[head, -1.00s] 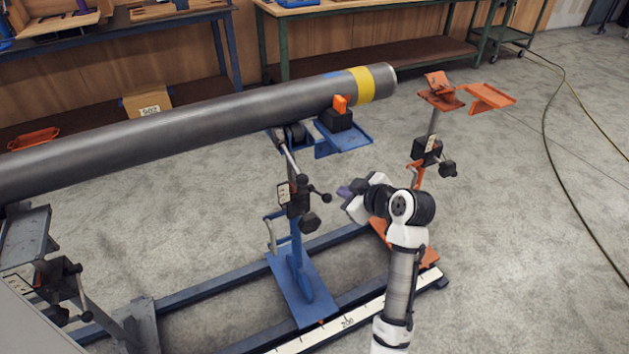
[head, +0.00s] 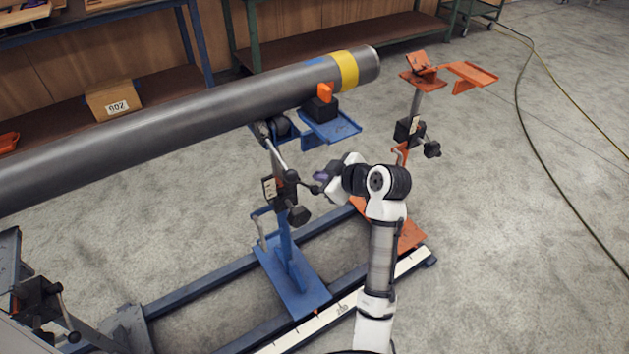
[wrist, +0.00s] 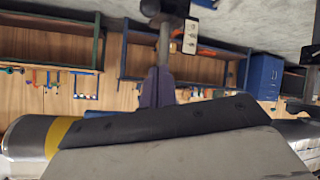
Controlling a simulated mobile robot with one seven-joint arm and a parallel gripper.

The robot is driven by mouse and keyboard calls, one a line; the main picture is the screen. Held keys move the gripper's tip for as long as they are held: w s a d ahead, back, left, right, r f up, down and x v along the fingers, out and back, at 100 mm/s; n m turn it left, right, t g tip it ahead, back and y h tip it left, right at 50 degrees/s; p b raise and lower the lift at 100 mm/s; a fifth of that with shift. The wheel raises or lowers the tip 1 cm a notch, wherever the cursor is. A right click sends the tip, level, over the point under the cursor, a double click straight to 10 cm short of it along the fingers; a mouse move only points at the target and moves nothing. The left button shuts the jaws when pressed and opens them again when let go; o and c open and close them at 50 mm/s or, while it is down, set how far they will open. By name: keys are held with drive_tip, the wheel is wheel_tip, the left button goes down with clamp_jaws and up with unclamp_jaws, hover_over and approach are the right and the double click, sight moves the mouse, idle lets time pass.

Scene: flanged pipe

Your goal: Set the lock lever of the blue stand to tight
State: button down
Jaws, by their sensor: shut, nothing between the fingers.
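The blue stand (head: 290,270) holds up the pipe (head: 215,112) near its yellow-banded end. Its black lock block (head: 286,184) carries a label plate (head: 269,188), a lever with a small dark ball end (head: 315,190), and a larger dark knob (head: 298,215) below. My gripper (head: 320,176) is shut and empty, just right of the block and close to the lever's ball end. I cannot tell whether they touch. The wrist view looks upside down; the purple fingers (wrist: 156,86) are together there, overlapping the stand's post (wrist: 164,45). The label's lettering is too small to read.
An orange stand (head: 412,130) stands close behind and right of my arm. A grey stand (head: 40,300) is at lower left. The blue tray (head: 330,128) juts out above my gripper. Rails and a scale run along the floor; the floor at right is clear apart from cables.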

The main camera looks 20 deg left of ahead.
sight(313, 188)
drive_tip(key=w+a+f+p, duration=0.1)
drive_tip(key=f, duration=0.1)
drive_tip(key=w+a+f+p, duration=0.1)
drive_tip(key=a+f, duration=0.1)
drive_tip(key=w+a+f+p, duration=0.1)
drive_tip(key=f, duration=0.2)
drive_tip(key=shift+w+a, duration=0.3)
drive_tip(key=shift+a, duration=0.05)
drive_tip(key=shift+d+f, duration=0.3)
drive_tip(key=shift+d, duration=0.05)
drive_tip(key=shift+f+b, duration=0.15)
drive_tip(key=shift+b, duration=0.2)
